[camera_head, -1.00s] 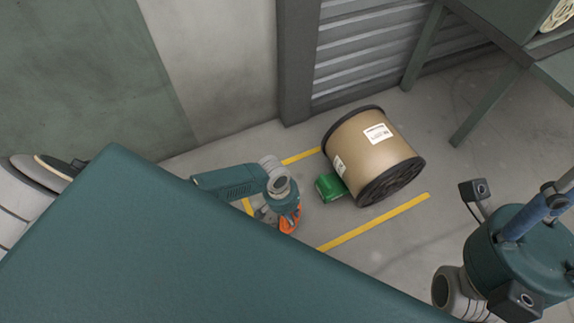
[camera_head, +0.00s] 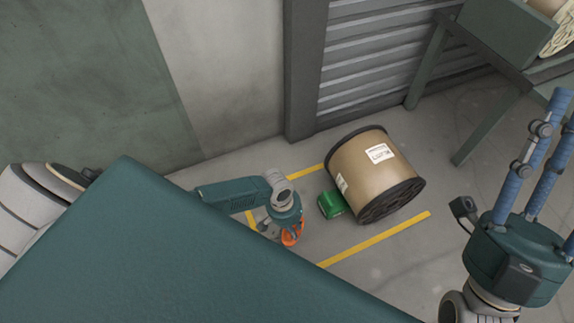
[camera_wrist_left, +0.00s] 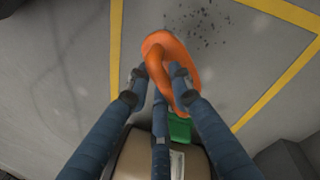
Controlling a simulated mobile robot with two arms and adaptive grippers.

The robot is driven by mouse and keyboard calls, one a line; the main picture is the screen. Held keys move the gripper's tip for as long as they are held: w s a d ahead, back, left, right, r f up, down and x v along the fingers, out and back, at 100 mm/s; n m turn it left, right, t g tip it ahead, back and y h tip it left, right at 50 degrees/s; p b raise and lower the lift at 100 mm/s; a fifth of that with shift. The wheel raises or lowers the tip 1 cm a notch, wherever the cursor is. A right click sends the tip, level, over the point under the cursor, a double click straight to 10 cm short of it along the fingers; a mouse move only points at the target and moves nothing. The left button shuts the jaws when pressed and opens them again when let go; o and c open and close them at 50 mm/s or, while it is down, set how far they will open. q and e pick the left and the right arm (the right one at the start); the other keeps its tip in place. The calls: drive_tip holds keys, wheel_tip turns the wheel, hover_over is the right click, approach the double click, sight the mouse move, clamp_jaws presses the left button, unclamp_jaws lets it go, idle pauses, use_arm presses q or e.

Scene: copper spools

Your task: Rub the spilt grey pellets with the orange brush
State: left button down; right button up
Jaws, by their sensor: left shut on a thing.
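The orange brush (camera_wrist_left: 160,45) is between the blue fingers of my left gripper (camera_wrist_left: 162,88), which is shut on it. In the head view, the brush (camera_head: 291,237) shows beneath my left gripper, low near the floor. The spilt grey pellets (camera_wrist_left: 196,24) are small dark specks scattered on the grey floor, just past the brush in the left wrist view. Whether the brush touches the floor or any pellets, I cannot tell. In the head view I cannot make out the pellets. My right gripper (camera_head: 545,125) is at the right, fingers apart and pointing up, empty.
A large brown spool with black flanges (camera_head: 372,170) lies on its side on the floor. A green object (camera_head: 331,204) sits against it. Yellow lines (camera_head: 378,239) mark the floor. A dark green metal stand (camera_head: 487,125) is at upper right, beside a shutter (camera_head: 375,60).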

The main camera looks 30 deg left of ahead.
use_arm(q)
drive_tip(key=shift+r+p, duration=0.6)
drive_tip(key=shift+p, duration=0.05)
drive_tip(key=shift+r+p, duration=0.3)
drive_tip(key=shift+p, duration=0.05)
drive_tip(key=shift+r, duration=0.15)
use_arm(e)
drive_tip(key=w+f+g+h, duration=0.2)
drive_tip(key=w+f+g, duration=0.4)
drive_tip(key=w+f, duration=0.2)
drive_tip(key=shift+w+a+f+h, duration=0.3)
drive_tip(key=shift+w+a+f, duration=0.1)
drive_tip(key=shift+f, duration=0.55)
